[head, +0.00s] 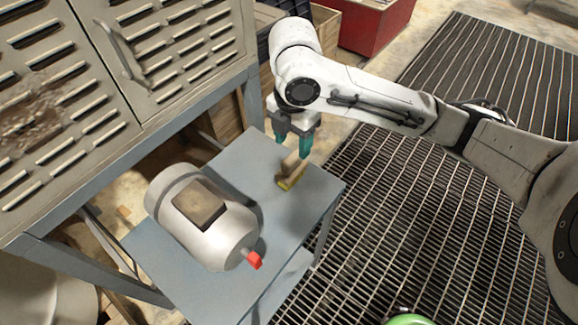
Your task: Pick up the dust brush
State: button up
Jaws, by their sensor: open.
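My gripper (293,142) is open, with teal fingers pointing down just above and beyond the brush.
A pale cylindrical motor (193,214) with a brown box on top and a red shaft end fills the table's left part. A vented metal cabinet (150,45) stands close behind on the left. Grating floor (400,210) lies right. A green round object (409,320) shows at the bottom.

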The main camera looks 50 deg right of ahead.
aim_at(292, 156)
jog(key=shift+w+d+f+p, duration=0.1)
jog(key=shift+f+p, duration=0.1)
jog(key=shift+f, duration=1.6)
jog(key=shift+w+f+p, duration=0.1)
jog(key=shift+f+p, duration=0.1)
jog(key=shift+f, duration=1.6)
grip_shut()
